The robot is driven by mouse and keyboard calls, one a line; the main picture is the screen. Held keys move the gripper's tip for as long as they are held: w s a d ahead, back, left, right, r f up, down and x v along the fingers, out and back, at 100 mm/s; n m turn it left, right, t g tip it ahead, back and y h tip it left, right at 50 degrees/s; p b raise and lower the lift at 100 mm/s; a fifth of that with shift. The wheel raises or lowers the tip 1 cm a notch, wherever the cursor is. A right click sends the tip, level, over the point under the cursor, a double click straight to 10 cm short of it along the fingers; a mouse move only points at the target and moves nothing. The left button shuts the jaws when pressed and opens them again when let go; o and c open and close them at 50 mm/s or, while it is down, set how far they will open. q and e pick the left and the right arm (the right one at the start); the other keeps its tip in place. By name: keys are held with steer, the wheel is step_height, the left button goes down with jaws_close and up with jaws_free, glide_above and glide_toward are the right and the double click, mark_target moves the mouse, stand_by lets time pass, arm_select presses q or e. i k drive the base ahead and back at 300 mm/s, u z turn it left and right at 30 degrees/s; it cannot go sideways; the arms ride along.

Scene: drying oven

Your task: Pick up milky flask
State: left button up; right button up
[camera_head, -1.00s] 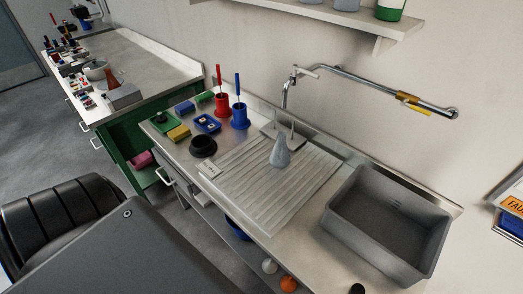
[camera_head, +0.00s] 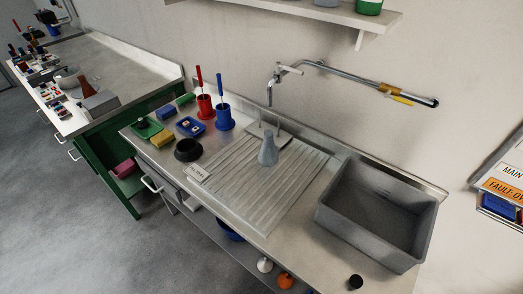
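A pale grey-white conical flask (camera_head: 267,152), likely the milky flask, stands upright on the ribbed drainboard (camera_head: 240,205) beside the sink. A small rack with upright pegs stands just behind it. Neither of my grippers shows in the head view, and nothing touches the flask.
The grey sink basin (camera_head: 372,213) is right of the drainboard, with a wall tap (camera_head: 270,92) above. Red (camera_head: 205,107) and blue (camera_head: 223,118) brush holders, a black ring (camera_head: 188,150) and sponges stand left. A wall shelf (camera_head: 320,16) hangs above. The floor at lower left is clear.

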mark_target(268, 156)
steer(key=z, duration=0.8)
steer(key=k, duration=0.8)
steer(key=z, duration=0.45)
